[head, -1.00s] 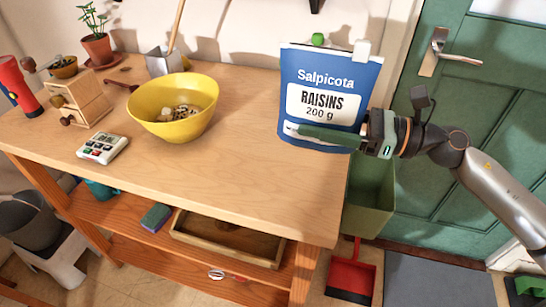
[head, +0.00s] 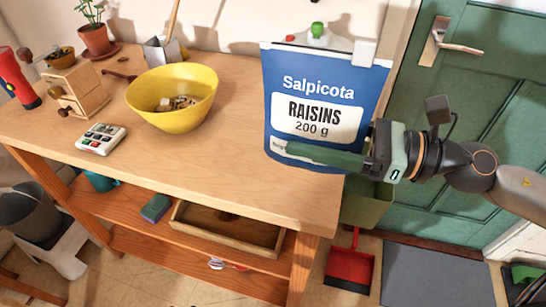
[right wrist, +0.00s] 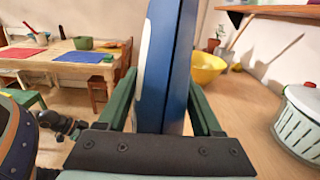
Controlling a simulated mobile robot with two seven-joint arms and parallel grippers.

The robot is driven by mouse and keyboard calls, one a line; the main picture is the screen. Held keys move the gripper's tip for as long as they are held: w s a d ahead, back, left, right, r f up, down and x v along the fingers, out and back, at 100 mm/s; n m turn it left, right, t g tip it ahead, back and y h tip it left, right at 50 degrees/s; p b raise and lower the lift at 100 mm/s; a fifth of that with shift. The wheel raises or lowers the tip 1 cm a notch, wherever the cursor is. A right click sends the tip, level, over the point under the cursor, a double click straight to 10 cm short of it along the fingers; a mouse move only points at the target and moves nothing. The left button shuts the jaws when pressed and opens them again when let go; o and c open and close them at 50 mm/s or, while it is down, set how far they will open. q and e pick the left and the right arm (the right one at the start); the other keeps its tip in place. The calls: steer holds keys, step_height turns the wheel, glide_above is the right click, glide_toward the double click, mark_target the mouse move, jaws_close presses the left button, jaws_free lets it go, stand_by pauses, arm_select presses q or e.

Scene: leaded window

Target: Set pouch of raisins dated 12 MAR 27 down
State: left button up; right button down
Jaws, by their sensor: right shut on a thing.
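No date can be read on the side that shows. My right gripper (head: 325,154) is shut on the pouch, one green finger across the lower front. In the right wrist view the pouch (right wrist: 166,70) stands edge-on between the two green fingers. The pouch hides the right end of the wooden worktop (head: 235,165); I cannot tell whether its bottom touches the wood. My left gripper is not in view.
A yellow bowl (head: 172,110) with some contents stands left of the pouch, a calculator (head: 101,139) further left. Worktop between bowl and pouch is clear. A green bin (head: 366,203) stands beyond the worktop's right end.

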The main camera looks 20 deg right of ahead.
steer(key=shift+w, duration=0.4)
steer(key=shift+w+a+f, duration=0.15)
steer(key=shift+w+f, duration=0.15)
steer(key=shift+w, duration=0.55)
steer(key=w+f, duration=0.2)
steer(key=w+a+f, duration=0.1)
steer(key=w+f, duration=0.1)
steer(key=w, duration=0.1)
steer(key=w+f+p, duration=0.1)
steer(key=w+f, duration=0.2)
steer(key=shift+a, duration=0.35)
steer(key=shift+w+f, duration=0.35)
steer(key=shift+f, duration=0.1)
step_height(320, 180, down, 2)
steer(key=shift+w+a+f+b, duration=0.15)
steer(key=shift+f+b, duration=0.05)
steer(key=shift+b, duration=0.15)
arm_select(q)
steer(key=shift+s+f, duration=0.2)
arm_select(e)
steer(key=shift+f, duration=0.45)
